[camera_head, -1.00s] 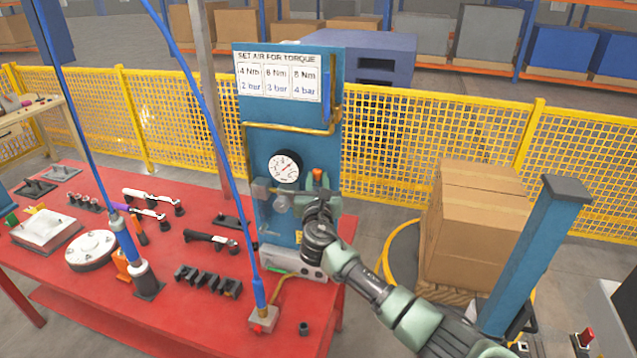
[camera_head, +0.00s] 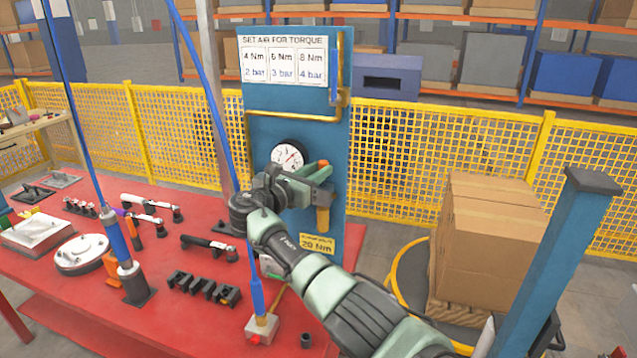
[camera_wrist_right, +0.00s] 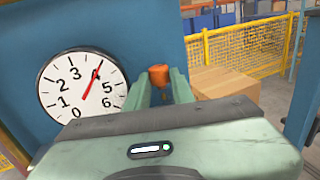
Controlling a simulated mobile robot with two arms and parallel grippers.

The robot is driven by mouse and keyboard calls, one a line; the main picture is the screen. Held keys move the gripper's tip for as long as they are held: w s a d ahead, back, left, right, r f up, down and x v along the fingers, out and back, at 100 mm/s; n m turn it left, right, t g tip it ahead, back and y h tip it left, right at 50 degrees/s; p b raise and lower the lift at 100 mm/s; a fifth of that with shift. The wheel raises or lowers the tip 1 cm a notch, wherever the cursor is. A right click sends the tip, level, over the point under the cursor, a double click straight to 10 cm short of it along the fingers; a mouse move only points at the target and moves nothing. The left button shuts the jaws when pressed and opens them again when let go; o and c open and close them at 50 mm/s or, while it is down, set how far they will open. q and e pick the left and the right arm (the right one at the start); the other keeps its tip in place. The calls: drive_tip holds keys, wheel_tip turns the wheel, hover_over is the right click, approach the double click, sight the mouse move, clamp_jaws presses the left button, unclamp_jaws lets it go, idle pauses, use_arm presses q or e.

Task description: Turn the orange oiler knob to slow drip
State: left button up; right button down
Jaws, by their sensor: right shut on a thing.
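The orange oiler knob (camera_wrist_right: 159,76) shows between the two green fingers of my right gripper (camera_wrist_right: 163,88) in the right wrist view. In the head view the right gripper (camera_head: 320,172) reaches the blue panel (camera_head: 292,103) from the front, its fingers shut on the knob, with a little orange (camera_head: 323,164) showing there. An amber oiler part (camera_head: 323,218) hangs below the fingers. The pressure gauge (camera_head: 288,155) is just left of the gripper. In the wrist view its red needle on the gauge face (camera_wrist_right: 75,86) points near 4. My left gripper is not in view.
A torque sign (camera_head: 283,58) tops the panel. The red table (camera_head: 203,315) holds several tools and fixtures to the left, and a blue hose (camera_head: 218,115) hangs left of the panel. Stacked cartons (camera_head: 490,240) and a blue post (camera_head: 565,250) stand to the right.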

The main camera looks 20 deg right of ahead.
idle(0.3)
drive_tip(key=c, duration=1.2)
unclamp_jaws()
drive_tip(key=shift+s+r, duration=0.1)
drive_tip(key=shift+r, duration=0.1)
